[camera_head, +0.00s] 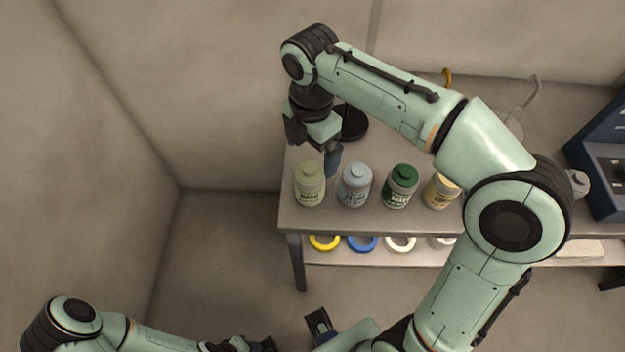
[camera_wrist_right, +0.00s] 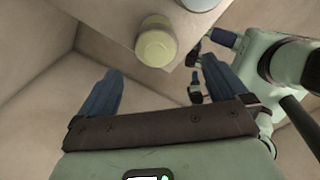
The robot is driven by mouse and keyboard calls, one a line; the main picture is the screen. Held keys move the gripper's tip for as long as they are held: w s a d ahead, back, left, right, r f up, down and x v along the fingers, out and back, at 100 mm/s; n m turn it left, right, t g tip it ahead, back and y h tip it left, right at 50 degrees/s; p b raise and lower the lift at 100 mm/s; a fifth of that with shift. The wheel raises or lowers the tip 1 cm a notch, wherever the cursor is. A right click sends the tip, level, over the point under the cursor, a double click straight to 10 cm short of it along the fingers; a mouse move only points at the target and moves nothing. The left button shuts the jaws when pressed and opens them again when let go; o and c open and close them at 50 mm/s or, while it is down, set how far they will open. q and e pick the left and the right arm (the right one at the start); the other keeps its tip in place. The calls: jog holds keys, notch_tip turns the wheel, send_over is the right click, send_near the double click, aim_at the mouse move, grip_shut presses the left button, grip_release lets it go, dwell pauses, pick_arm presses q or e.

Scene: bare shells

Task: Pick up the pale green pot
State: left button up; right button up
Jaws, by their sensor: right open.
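The pale green pot (camera_head: 310,188) stands upright at the near left corner of the grey table (camera_head: 292,222), the leftmost in a row of lidded pots. In the right wrist view its round yellow-green lid (camera_wrist_right: 155,45) shows beyond the fingers, near the table edge. My right gripper (camera_head: 331,162) is above and just behind the pot in the head view, with one blue finger clearly visible. In the wrist view its two blue fingers (camera_wrist_right: 160,92) are wide apart with nothing between them. My left gripper (camera_head: 290,335) is low at the bottom edge, partly cut off; its jaw state is unclear.
A pale blue pot (camera_head: 355,187) stands close to the right of it, then a dark green pot (camera_head: 400,187) and a yellow pot (camera_head: 440,191). A black round object (camera_head: 352,123) lies behind. Coloured rings, including a yellow one (camera_head: 324,243), lie on the lower shelf.

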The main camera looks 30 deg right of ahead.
aim_at(312, 170)
notch_tip(312, 170, down, 5)
jog(key=shift+r+b, duration=0.15)
jog(key=shift+b, duration=0.25)
jog(key=shift+w+a+f+b, duration=0.1)
jog(key=shift+w+f+b, duration=0.1)
jog(key=shift+f, duration=1.25)
jog(key=shift+w+f+b, duration=0.1)
jog(key=shift+f+b, duration=0.1)
jog(key=shift+f, duration=1.2)
jog(key=c, duration=1.3)
